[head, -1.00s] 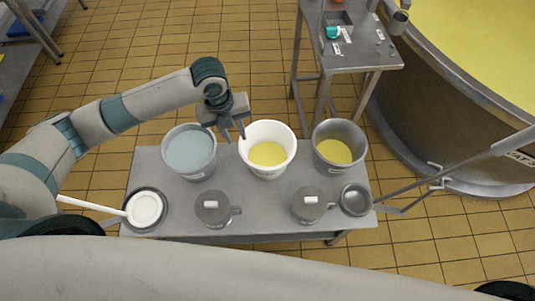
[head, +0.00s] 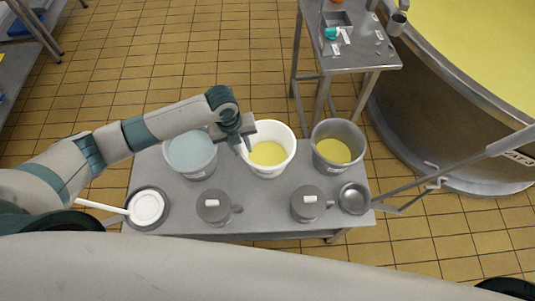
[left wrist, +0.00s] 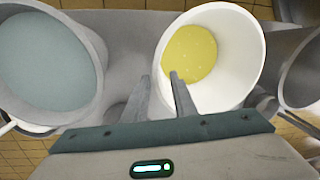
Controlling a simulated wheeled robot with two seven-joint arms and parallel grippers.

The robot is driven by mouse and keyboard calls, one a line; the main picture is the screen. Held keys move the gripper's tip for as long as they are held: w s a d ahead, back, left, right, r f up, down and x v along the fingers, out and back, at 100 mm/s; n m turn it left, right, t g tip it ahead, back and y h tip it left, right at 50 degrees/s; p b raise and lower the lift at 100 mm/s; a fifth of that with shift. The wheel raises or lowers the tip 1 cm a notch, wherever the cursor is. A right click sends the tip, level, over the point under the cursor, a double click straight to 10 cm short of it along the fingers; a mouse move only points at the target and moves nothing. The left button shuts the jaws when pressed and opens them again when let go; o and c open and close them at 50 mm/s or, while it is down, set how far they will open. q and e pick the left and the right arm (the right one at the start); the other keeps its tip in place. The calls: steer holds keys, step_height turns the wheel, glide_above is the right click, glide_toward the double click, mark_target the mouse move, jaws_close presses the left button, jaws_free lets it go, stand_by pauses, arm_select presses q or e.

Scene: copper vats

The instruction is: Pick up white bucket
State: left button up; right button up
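The white bucket (head: 285,163) stands upright on the grey metal table, with yellow liquid at its bottom. It also shows in the left wrist view (left wrist: 236,65), right of the middle. My left gripper (head: 243,149) is at the bucket's left rim. In the left wrist view its two fingers (left wrist: 162,84) are apart, one on the outer side of the rim and one over the inside. A gap shows between them, and I see no firm closing on the wall. The gripper hides part of the left rim in the head view. My right gripper is not in view.
A grey bucket with pale blue liquid (head: 196,172) stands close on the left, another with yellow liquid (head: 337,165) on the right. Lidded pots (head: 214,207) and a white disc with a handle (head: 146,208) are in front. A large vat (head: 440,135) stands at right.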

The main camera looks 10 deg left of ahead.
arm_select(q)
steer(key=shift+w+d+f+p, duration=0.15)
steer(key=shift+f+p, duration=0.2)
steer(key=shift+f, duration=0.25)
steer(key=shift+w+d+f+p, duration=0.15)
steer(key=shift+f+p, duration=0.3)
steer(key=shift+f, duration=1.45)
jaws_close()
steer(key=shift+r, duration=0.1)
